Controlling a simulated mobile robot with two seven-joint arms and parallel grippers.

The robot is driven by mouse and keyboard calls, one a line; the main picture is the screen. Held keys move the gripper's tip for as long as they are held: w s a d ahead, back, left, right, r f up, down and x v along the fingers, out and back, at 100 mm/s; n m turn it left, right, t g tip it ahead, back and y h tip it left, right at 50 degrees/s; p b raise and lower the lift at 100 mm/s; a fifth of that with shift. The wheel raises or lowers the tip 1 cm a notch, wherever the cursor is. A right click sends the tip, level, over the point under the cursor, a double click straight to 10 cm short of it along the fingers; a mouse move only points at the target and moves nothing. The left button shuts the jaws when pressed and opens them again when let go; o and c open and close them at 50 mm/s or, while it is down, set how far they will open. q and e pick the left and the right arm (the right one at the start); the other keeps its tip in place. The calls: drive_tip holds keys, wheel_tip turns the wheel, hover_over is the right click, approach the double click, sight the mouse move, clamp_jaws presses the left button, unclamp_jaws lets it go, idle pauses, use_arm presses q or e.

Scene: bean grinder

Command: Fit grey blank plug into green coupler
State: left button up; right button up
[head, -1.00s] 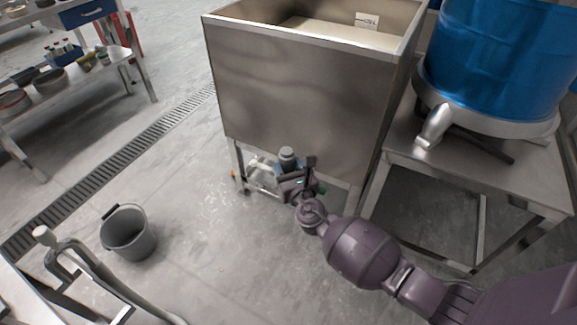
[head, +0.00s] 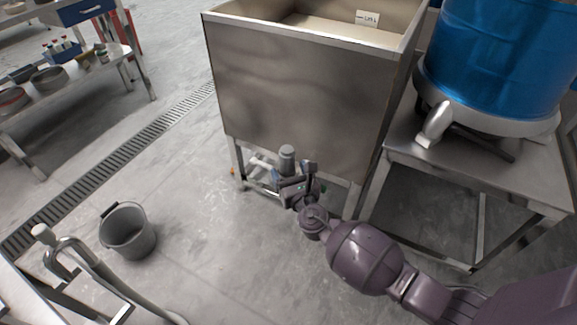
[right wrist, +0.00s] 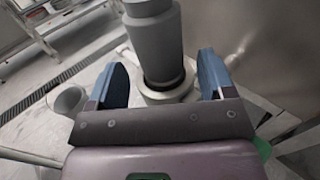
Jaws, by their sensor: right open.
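A grey cylindrical plug (head: 287,157) stands upright under the steel hopper. In the right wrist view the grey plug (right wrist: 155,42) is stepped, and its lower end meets a pale ring (right wrist: 167,92). I cannot tell how it is seated there. My right gripper (right wrist: 160,68) is open, with its blue fingers on either side of the plug and gaps showing. In the head view my right gripper (head: 291,180) is just below the plug. A small green part, perhaps the green coupler (right wrist: 262,147), shows at the gripper's right edge, mostly hidden. My left gripper is not in view.
The steel hopper (head: 300,85) on legs stands above the work spot. A steel table (head: 520,185) with a blue drum (head: 500,60) is at right. A grey bucket (head: 128,232) is on the floor at left. Pipework (head: 262,165) lies under the hopper.

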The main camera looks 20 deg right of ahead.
use_arm(q)
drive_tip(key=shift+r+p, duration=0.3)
drive_tip(key=shift+p, duration=0.5)
use_arm(e)
drive_tip(key=s+r, duration=0.1)
drive_tip(key=s, duration=0.8)
drive_tip(key=shift+s+a, duration=0.2)
drive_tip(key=shift+r, duration=0.1)
